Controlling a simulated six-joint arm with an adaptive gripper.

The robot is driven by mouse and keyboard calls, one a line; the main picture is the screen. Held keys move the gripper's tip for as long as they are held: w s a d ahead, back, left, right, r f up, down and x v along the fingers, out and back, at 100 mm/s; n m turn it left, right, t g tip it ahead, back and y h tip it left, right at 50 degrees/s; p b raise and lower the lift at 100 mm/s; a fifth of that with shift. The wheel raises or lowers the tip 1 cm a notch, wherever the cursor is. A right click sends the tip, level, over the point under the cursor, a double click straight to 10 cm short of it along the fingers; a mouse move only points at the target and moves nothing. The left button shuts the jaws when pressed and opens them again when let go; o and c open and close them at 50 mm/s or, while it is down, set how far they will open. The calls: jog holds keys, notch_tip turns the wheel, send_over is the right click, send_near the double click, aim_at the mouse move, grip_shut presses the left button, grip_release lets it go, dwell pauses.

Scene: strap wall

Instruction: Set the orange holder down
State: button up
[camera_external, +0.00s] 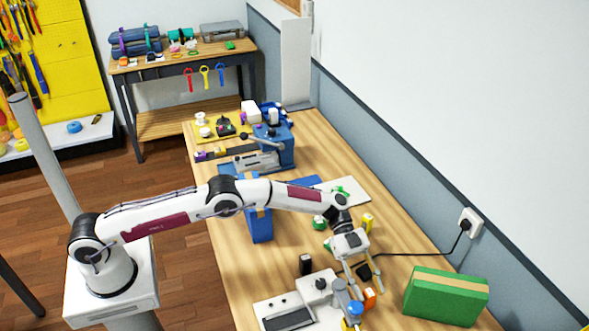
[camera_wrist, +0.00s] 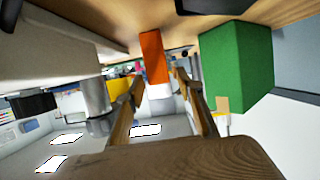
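The orange holder (camera_external: 369,298) is small and upright, with a white end. In the external view it is at the near part of the wooden bench, just below my fingertips and beside the white device. In the wrist view the orange holder (camera_wrist: 152,58) lies between the two fingers of my gripper (camera_wrist: 160,78). The fingertips come close to its sides, and contact is unclear. My gripper (camera_external: 364,282) points down over the bench. I cannot tell whether the holder's base touches the bench.
A green box (camera_external: 446,297) stands to the right; it looks large in the wrist view (camera_wrist: 237,65). A white device (camera_external: 300,308) and a blue-topped part (camera_external: 354,309) stand close on the left. A black cable (camera_external: 415,254) runs to the wall socket (camera_external: 470,222).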

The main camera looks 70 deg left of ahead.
jog(key=v, duration=1.1)
jog(key=shift+r, duration=0.1)
dwell(0.5)
